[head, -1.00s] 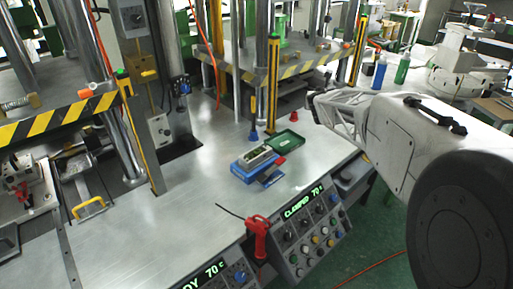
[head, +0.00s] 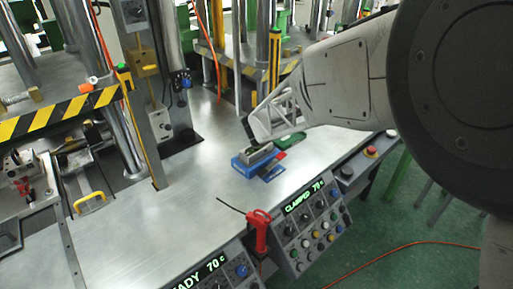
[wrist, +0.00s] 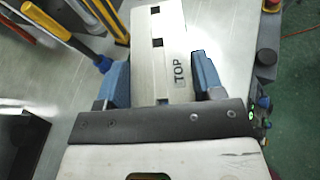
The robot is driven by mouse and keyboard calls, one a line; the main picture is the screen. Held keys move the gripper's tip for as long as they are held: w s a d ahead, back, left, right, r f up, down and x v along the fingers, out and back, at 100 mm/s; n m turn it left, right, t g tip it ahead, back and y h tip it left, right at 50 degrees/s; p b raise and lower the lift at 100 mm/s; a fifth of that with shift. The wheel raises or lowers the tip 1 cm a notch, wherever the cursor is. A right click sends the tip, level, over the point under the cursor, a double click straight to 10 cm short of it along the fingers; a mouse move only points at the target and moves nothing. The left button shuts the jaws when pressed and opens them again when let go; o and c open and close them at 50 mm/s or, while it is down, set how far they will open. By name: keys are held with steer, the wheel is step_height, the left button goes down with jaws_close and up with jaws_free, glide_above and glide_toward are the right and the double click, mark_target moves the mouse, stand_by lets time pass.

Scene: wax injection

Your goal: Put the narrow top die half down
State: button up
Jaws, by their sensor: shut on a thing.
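The narrow top die half (wrist: 160,45) is a pale grey block marked "TOP" in the wrist view. My gripper (wrist: 161,70) has its two blue fingers shut on the block's sides. In the head view my gripper is low over the bench, largely hidden by my arm. A grey block (head: 259,154) shows below it, over a blue base (head: 243,167); I cannot tell whether the block touches what is under it. The die half's underside is hidden in the wrist view.
A green tray (head: 292,140) lies behind the blue base. A red-handled tool (head: 259,228) is at the bench front, beside control panels (head: 312,218). A yellow-handled tool (wrist: 62,25) stands left of the held block. A striped press (head: 60,115) is at left.

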steer(key=s+a+f+m+g+h, duration=0.1)
steer(key=s+a+m+h, duration=0.1)
steer(key=s, duration=0.7)
steer(key=s+a+f+m+g+h, duration=0.1)
steer(key=s+a+f+m, duration=0.1)
steer(key=s, duration=0.8)
steer(key=shift+s+a+f+h, duration=0.2)
steer(key=shift+a+h, duration=0.2)
steer(key=shift+a, duration=0.3)
steer(key=shift+w+g, duration=0.1)
steer(key=shift+g, duration=0.2)
glide_above(250, 151)
steer(key=s, duration=0.2)
steer(key=shift+w+d+f, duration=0.1)
steer(key=shift+d+f, duration=0.25)
steer(key=shift+f, duration=0.3)
steer(key=shift+w+a, duration=0.15)
steer(key=shift+w, duration=0.25)
steer(key=shift+w+a+f, duration=0.1)
steer(key=shift+w+f, duration=0.1)
steer(key=shift+f, duration=0.35)
steer(key=shift+w+a+f, duration=0.1)
steer(key=shift+w+f, duration=0.1)
steer(key=shift+f, duration=0.9)
